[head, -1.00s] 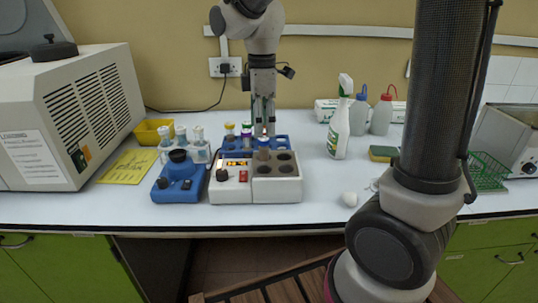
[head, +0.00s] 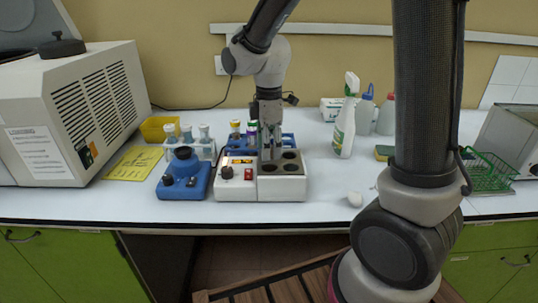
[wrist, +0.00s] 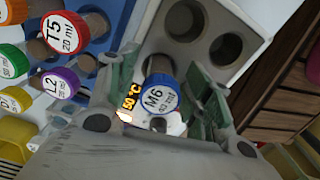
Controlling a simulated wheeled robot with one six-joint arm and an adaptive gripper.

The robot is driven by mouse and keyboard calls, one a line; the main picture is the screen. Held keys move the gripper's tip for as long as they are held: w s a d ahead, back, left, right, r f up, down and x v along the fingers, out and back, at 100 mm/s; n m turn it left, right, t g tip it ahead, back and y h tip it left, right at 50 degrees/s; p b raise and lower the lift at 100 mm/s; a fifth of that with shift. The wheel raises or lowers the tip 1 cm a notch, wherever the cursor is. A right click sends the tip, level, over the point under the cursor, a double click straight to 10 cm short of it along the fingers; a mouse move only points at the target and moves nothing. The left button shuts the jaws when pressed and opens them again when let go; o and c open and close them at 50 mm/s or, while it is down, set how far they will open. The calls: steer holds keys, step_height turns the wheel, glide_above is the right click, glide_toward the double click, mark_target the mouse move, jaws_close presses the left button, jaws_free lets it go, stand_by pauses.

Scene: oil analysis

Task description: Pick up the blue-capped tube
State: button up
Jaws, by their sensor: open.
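The blue-capped tube (wrist: 158,95), with a white "M6" label on its cap, stands upright in a hole of the white heating block (wrist: 192,50). My gripper (wrist: 157,84) is open, with one green-padded finger on each side of the cap. I cannot tell whether either finger touches the tube. In the head view my gripper (head: 270,145) points down over the heating block (head: 283,188) and hides most or all of the tube.
A blue rack (head: 288,140) with several capped tubes stands just behind the block; a red-capped tube (wrist: 62,33) and a purple-capped tube (wrist: 60,82) show there. A blue mixer (head: 184,180) adjoins the block's left side. A spray bottle (head: 345,125) stands to the right.

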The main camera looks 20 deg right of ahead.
jaws_close()
step_height(320, 180, up, 10)
stand_by(0.5)
